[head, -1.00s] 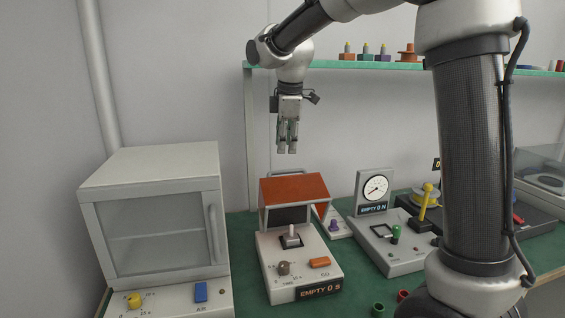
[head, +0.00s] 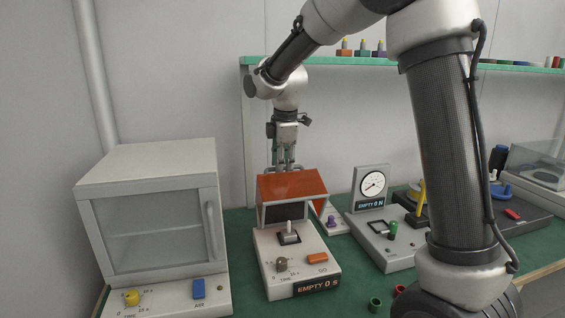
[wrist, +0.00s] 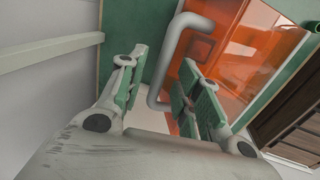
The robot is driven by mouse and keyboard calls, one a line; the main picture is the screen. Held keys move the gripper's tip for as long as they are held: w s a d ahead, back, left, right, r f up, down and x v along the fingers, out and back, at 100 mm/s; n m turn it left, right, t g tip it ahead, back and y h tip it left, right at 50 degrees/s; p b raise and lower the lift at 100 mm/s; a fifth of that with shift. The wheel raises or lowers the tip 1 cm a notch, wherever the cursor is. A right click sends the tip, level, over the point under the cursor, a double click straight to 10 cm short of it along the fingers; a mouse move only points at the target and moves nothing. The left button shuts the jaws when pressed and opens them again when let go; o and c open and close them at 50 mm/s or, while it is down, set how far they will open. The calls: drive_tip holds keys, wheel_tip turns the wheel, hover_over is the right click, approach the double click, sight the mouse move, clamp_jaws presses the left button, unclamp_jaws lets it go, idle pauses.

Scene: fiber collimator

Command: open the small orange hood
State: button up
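The small orange hood (head: 292,185) is down on a grey device (head: 300,245) in the head view, its dark front opening facing me. In the wrist view the translucent orange hood (wrist: 248,45) fills the upper right, with its grey bar handle (wrist: 158,82) at its left edge. My gripper (head: 284,164) points down at the hood's rear top edge, beside the handle. In the wrist view my gripper (wrist: 164,68) is open, its green-padded fingers apart. The handle shows in the gap between them, and I see no clear contact.
A white cabinet (head: 145,175) with a glass door stands to the left. A gauge device (head: 375,200) with a green knob stands to the right. A shelf (head: 350,62) runs along the wall behind.

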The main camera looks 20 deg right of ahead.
clamp_jaws()
drive_tip(key=shift+w, duration=0.1)
drive_tip(key=w+f+g, duration=0.2)
drive_tip(key=w+g, duration=0.1)
drive_tip(key=w, duration=0.4)
drive_tip(key=shift+w, duration=0.35)
unclamp_jaws()
